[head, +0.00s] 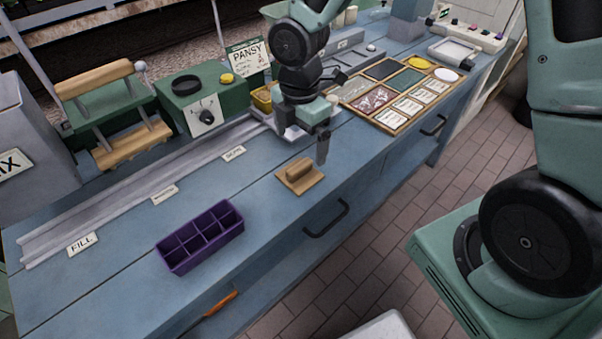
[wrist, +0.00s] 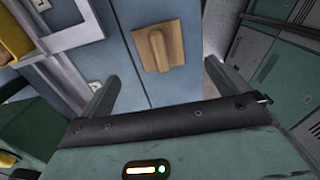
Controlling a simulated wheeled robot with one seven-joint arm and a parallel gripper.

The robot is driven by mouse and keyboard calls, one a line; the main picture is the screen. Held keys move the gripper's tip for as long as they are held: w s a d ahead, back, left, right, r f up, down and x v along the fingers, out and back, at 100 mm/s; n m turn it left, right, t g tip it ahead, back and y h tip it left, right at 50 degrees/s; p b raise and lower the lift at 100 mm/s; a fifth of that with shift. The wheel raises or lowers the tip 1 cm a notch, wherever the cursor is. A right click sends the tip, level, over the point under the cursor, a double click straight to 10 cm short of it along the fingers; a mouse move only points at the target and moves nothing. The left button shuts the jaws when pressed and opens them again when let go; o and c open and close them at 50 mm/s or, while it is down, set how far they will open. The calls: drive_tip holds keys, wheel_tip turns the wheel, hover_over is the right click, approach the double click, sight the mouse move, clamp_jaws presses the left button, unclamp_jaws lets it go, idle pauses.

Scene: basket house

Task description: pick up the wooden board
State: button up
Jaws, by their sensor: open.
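The wooden board (head: 300,178) is a small flat square with a raised wooden grip on top. It lies flat on the blue bench near its front edge. In the wrist view the wooden board (wrist: 170,47) shows beyond the fingertips, between the line of the two fingers and nearer the right one. My gripper (head: 323,148) is open and empty, above the bench and just behind and right of the board. Its two fingers also show apart in the wrist view (wrist: 160,82). Nothing hides the board in either view.
A purple compartment tray (head: 201,237) stands on the bench to the left. A metal rail (head: 140,190) runs behind it. A wooden frame of cards and swatches (head: 395,93) lies to the right. A green box (head: 203,103) stands at the back. The bench around the board is clear.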

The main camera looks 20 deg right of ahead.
sight(301, 164)
wheel_tip(301, 164, down, 9)
drive_tip(key=shift+d+r+b, duration=0.1)
drive_tip(key=shift+b, duration=0.2)
drive_tip(key=shift+c, duration=0.3)
drive_tip(key=c, duration=1)
